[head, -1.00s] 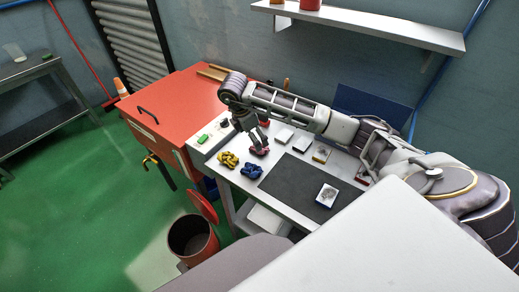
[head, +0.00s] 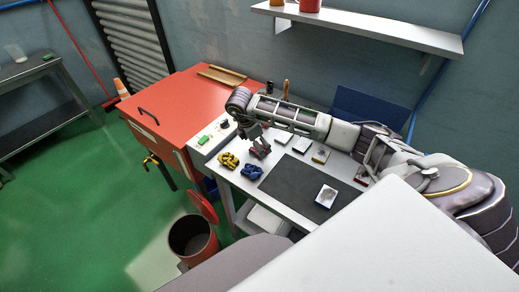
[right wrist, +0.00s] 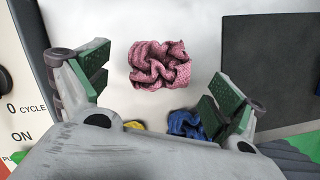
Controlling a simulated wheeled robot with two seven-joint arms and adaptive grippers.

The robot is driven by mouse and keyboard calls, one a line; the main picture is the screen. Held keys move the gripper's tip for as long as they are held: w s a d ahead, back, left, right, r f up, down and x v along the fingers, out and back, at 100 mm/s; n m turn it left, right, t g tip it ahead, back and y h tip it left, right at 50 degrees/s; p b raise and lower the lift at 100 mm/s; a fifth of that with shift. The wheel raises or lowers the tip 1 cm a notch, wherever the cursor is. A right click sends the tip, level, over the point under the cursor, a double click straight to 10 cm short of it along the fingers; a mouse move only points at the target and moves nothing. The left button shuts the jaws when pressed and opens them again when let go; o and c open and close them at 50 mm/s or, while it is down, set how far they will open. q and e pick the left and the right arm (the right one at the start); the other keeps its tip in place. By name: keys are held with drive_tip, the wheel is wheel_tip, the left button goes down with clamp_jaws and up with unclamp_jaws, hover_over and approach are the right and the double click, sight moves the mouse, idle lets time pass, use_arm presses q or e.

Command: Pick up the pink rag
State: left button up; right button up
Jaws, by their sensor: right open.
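The pink rag (right wrist: 160,64) lies crumpled on the white cart top. In the right wrist view it sits beyond and between the spread fingers, apart from both green pads. In the head view it is mostly hidden by my right gripper (head: 259,149). My right gripper (right wrist: 158,88) is open and empty, pointing down just over the rag. A yellow rag (head: 228,160) and a blue rag (head: 251,172) lie close by on the near side. My left gripper is not in view.
A dark mat (head: 300,187) covers the middle of the cart top, with a small picture-faced block (head: 326,196) on it. Several small blocks stand behind it. A control panel (head: 211,136) is at the left, beside a red cabinet (head: 185,105). An open bin (head: 190,238) stands below.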

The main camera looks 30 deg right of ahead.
drive_tip(key=shift+x, duration=1.35)
drive_tip(key=c, duration=0.7)
